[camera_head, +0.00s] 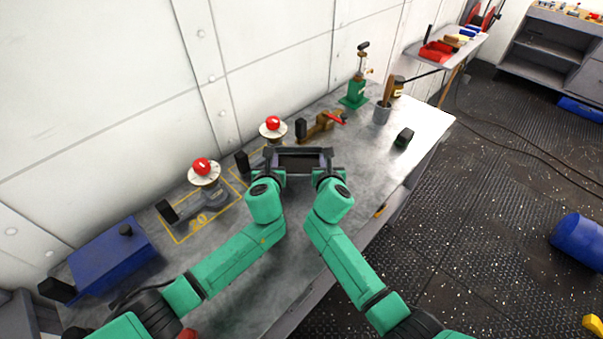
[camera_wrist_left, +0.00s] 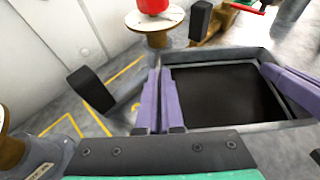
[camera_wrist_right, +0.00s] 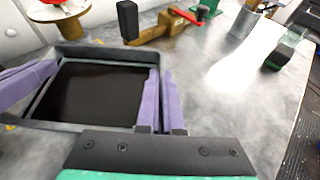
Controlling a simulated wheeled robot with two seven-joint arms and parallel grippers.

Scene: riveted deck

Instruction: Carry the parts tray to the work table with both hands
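The parts tray (camera_head: 298,150) is a dark grey, shallow rectangular box with an empty-looking black inside. It is over the grey metal work table (camera_head: 250,285), between my two hands. My left gripper (camera_head: 268,157) has its purple fingers (camera_wrist_left: 159,100) closed on either side of the tray's left wall. My right gripper (camera_head: 328,157) has its fingers (camera_wrist_right: 160,102) closed on either side of the right wall. The tray looks about level; its rim also shows in the left wrist view (camera_wrist_left: 215,55) and the right wrist view (camera_wrist_right: 105,50). I cannot tell whether its underside touches the table.
Along the wall stand red-knobbed devices (camera_head: 204,172), a brown clamp-like tool (camera_head: 318,126), a green press (camera_head: 355,92) and a grey cup (camera_head: 382,114). A small dark-and-green block (camera_head: 404,137) lies to the right. A blue box (camera_head: 110,258) sits at the near left. The far right tabletop is mostly bare.

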